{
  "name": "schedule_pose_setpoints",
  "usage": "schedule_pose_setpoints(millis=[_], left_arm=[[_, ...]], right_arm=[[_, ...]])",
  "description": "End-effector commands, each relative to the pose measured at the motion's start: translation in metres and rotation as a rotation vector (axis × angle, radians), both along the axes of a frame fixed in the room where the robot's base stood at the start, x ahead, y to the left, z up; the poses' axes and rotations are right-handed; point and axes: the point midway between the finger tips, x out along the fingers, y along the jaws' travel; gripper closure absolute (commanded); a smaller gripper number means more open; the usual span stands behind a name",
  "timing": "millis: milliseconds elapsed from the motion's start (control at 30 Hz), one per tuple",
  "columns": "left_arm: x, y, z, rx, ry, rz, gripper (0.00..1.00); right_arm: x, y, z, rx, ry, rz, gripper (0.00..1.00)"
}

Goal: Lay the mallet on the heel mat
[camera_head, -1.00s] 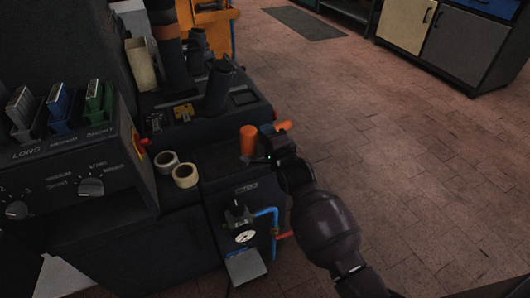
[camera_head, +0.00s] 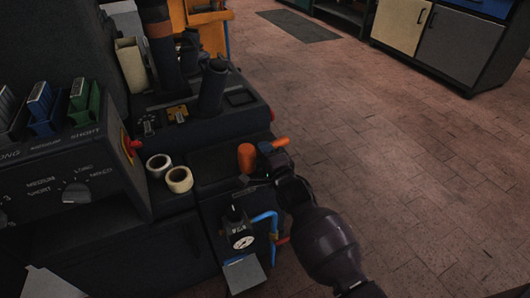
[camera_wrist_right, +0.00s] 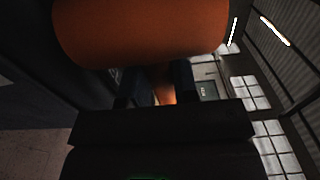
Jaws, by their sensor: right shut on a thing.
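The mallet has an orange head (camera_head: 246,158), with an orange end (camera_head: 281,142) showing on the other side of my gripper. My right gripper (camera_head: 266,150) is shut on the mallet, at the right edge of the bench unit. In the right wrist view the orange head (camera_wrist_right: 140,32) fills the top, and part of the handle (camera_wrist_right: 162,85) shows between the dark fingers. A dark flat pad (camera_head: 212,160), which looks like the heel mat, lies just left of the mallet head. I cannot tell whether the head touches it. My left gripper is out of view.
Two tape rolls (camera_head: 179,179) stand left of the pad. A dark upright post (camera_head: 212,88) rises behind it. A gauge (camera_head: 242,241) with blue tubing is below, at the front. Open brick floor (camera_head: 420,190) lies to the right.

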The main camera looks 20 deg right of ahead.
Motion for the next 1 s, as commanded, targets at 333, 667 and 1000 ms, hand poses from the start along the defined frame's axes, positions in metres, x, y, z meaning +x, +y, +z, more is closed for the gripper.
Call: schedule_pose_setpoints(millis=[333,667,1000], left_arm=[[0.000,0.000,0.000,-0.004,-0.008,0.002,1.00],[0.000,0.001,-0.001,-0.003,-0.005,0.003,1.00],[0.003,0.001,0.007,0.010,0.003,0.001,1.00]], right_arm=[[0.000,0.000,-0.006,0.002,0.001,0.000,0.59],[0.000,0.000,-0.006,0.001,0.001,0.000,0.47],[-0.022,-0.001,0.005,0.002,-0.003,0.000,0.47]])
